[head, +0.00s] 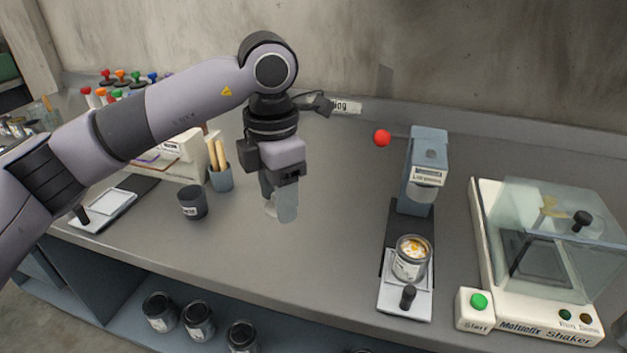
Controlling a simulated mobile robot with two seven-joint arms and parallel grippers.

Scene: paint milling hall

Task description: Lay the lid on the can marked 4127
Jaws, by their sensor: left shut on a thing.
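My left gripper (277,190) hangs fingers-down above the middle of the bench. It is shut on a thin pale grey disc, the lid (288,206), held on edge and partly hidden by the fingers. An open can (409,268) with white and orange paint showing inside stands upright on the light plate of a blue-grey press at the right. Its label is too small to read. The lid is to the left of this can, well apart from it. My right gripper is not in view.
The press (426,160) has a red-knobbed lever (382,138) reaching left. A shaker (540,260) stands at the right. A dark cup (193,203) and a stick holder (221,179) stand left. Several cans (198,320) sit on the lower shelf. The bench middle is clear.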

